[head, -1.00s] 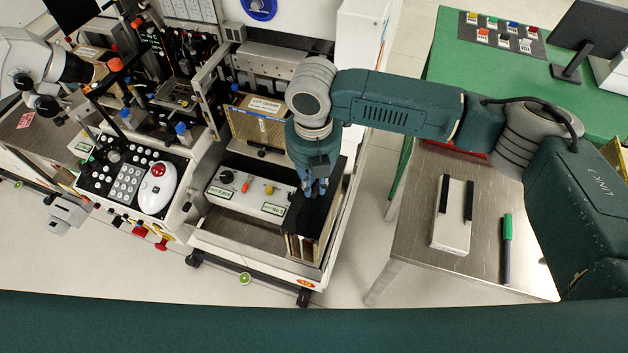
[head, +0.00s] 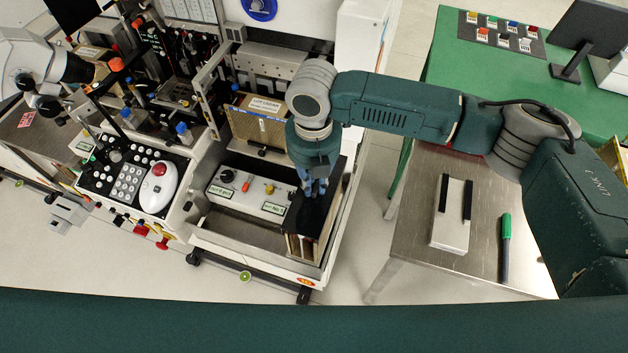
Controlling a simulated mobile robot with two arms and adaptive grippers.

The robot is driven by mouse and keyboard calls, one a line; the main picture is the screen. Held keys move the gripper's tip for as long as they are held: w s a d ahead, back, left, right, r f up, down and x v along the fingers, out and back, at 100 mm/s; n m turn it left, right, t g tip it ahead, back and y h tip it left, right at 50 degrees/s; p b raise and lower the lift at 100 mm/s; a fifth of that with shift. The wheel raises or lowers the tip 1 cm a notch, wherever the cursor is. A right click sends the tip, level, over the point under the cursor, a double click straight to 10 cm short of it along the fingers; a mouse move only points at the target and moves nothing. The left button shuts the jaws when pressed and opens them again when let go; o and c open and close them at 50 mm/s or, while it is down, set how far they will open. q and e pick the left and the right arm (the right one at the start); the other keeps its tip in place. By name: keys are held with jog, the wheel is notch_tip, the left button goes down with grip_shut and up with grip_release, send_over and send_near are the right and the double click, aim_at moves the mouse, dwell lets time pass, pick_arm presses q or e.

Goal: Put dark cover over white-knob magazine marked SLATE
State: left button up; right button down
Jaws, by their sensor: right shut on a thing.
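My right gripper (head: 316,189) points down at the right end of the machine's tray and is shut on a dark cover (head: 309,215). The cover lies over the top of a brown-walled magazine (head: 299,248) standing in the tray. Whether it is fully seated I cannot tell. The gripper and cover hide most of this magazine, and I cannot read a SLATE mark or see its knob clearly. Another brown magazine (head: 246,126) with a white label stands behind, at the back left of the tray; its label is too small to read surely. My left gripper is not in view.
A white control box (head: 235,200) with small knobs sits left of the covered magazine. A keypad panel (head: 128,180) with a white mouse-like controller is farther left.

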jog(key=shift+f, duration=0.65)
jog(key=c, duration=1.6)
grip_release()
jog(key=shift+r, duration=0.1)
notch_tip(320, 180, up, 12)
jog(key=shift+f, duration=0.1)
